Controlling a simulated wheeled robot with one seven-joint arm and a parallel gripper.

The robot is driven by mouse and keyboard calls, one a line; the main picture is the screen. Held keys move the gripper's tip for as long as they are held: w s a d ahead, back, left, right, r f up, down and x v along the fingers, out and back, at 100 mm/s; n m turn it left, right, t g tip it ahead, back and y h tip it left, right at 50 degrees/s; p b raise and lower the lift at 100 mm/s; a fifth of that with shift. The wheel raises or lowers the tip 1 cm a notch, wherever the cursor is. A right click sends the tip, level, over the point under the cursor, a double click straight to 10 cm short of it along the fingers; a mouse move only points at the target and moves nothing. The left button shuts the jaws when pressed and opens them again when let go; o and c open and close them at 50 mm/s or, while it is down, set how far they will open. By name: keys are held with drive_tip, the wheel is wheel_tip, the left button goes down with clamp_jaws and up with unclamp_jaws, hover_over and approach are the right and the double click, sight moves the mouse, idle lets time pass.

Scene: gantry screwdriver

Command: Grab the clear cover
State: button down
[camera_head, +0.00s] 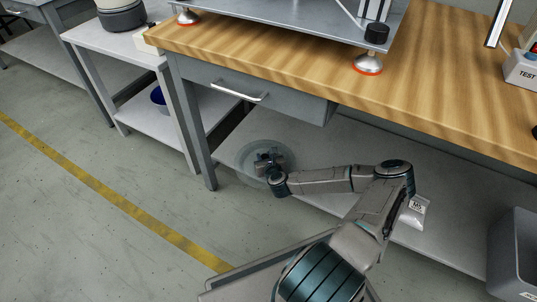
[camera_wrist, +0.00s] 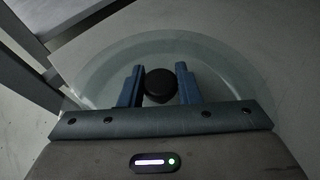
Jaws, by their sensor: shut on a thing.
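The clear cover (camera_head: 246,155) is a round transparent piece near the left end of the grey shelf under the workbench. In the wrist view its see-through body (camera_wrist: 98,66) spreads around a black knob (camera_wrist: 159,84). My gripper (camera_head: 268,158) is at the cover in the head view. In the wrist view, the two blue fingers of my gripper (camera_wrist: 159,88) stand on either side of the black knob and are shut on it. I cannot tell whether the cover rests on the shelf or is slightly raised.
The wooden workbench (camera_head: 440,70) with a drawer (camera_head: 250,95) is above the shelf (camera_head: 330,160). A bench leg (camera_head: 192,125) stands close left of the cover. A white pouch (camera_head: 414,211) and a grey bin (camera_head: 515,260) are to the right.

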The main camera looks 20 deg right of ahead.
drive_tip(key=c, duration=1)
unclamp_jaws()
drive_tip(key=shift+d, duration=0.15)
drive_tip(key=p+v, duration=0.5)
drive_tip(key=v, duration=0.8)
drive_tip(key=shift+w+r, duration=0.1)
drive_tip(key=shift+s+r, duration=0.1)
drive_tip(key=shift+s, duration=0.4)
drive_tip(key=shift+c, duration=0.2)
